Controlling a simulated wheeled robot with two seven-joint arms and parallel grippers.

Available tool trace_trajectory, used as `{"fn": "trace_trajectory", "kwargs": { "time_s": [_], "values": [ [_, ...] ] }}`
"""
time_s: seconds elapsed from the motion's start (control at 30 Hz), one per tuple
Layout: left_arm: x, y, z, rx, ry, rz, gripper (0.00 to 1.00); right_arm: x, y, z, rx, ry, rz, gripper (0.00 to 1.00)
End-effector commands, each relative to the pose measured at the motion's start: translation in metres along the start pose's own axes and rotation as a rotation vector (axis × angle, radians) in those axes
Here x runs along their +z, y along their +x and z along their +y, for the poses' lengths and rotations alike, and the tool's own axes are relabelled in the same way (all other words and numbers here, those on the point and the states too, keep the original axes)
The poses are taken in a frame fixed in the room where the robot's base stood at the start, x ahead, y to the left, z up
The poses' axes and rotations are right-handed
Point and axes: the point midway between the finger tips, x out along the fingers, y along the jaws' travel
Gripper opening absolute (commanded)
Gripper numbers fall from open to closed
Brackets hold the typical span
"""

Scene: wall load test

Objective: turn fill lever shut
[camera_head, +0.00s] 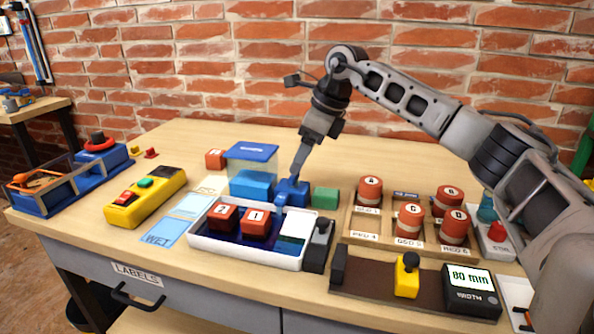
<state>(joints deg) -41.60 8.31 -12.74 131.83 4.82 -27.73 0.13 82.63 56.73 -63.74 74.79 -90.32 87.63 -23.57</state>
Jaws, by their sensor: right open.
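A clear tank (252,160) with a blue lid and a blue lower part stands mid-table. A blue valve-like block (292,190) stands just right of it, with a blue spout over the tray's back edge. I cannot make out the fill lever apart from this block; it may be hidden by my right gripper (298,172). The right gripper points down at the block, its tips at or just above its top; contact cannot be told. It is open, seen edge-on, with nothing visibly held. My left gripper is not in view.
A white tray (246,257) with red blocks 2 and 1 lies in front of the valve. A green block (326,197) stands close right. A wooden rack (398,246) of red cylinders is farther right, under my arm. A yellow control box (146,198) is left.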

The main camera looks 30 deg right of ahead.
Motion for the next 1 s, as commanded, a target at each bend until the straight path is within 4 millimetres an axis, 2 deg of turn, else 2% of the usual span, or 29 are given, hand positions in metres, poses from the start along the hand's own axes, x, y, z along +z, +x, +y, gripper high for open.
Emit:
{"fn": "trace_trajectory", "kwargs": {
  "time_s": [0.03, 0.23, 0.63, 0.8, 1.0],
  "values": [
    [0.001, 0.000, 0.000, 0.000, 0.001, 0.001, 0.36, -0.001, 0.011, 0.001, 0.003, 0.000, 0.004, 0.67],
    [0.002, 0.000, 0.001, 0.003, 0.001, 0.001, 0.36, 0.000, 0.034, 0.000, 0.002, 0.000, 0.001, 0.67],
    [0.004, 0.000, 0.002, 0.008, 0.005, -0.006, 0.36, 0.000, 0.041, 0.000, 0.001, 0.000, 0.000, 0.67],
    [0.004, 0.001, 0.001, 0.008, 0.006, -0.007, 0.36, 0.000, 0.040, 0.000, 0.001, 0.000, 0.000, 0.22],
    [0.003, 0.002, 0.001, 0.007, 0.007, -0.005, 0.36, 0.000, 0.040, 0.000, -0.001, 0.005, 0.000, 0.23]
  ]
}}
